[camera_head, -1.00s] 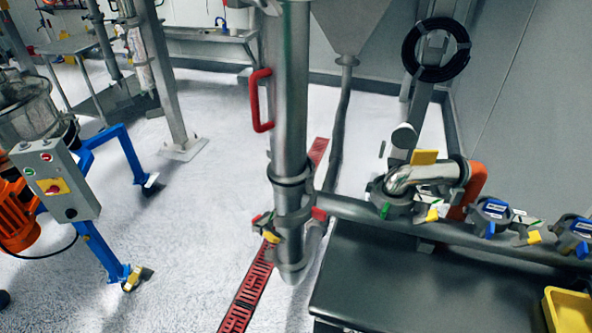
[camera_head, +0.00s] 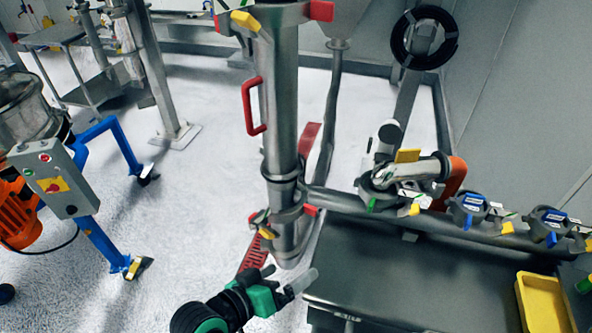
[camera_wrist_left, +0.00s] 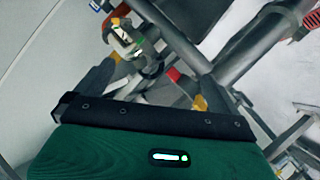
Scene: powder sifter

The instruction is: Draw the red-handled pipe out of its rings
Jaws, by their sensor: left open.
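The red-handled pipe (camera_head: 281,120) is a grey metal tube standing upright in the middle of the head view. Its red handle (camera_head: 248,106) sticks out on its left side. An upper ring (camera_head: 284,10) with coloured levers surrounds it at the top edge, and a lower ring (camera_head: 287,212) surrounds it near the bottom. My left gripper (camera_head: 289,280) is open and empty, low and in front of the pipe's lower end, apart from the handle. Its fingers also show in the left wrist view (camera_wrist_left: 157,85), with metal piping beyond. My right gripper is not seen.
A horizontal pipe (camera_head: 330,203) with several valves runs right from the column, above a dark table (camera_head: 390,270). A yellow tray (camera_head: 546,305) sits at right. A blue frame (camera_head: 122,150) with a control box (camera_head: 52,180) stands at left. Floor between is open.

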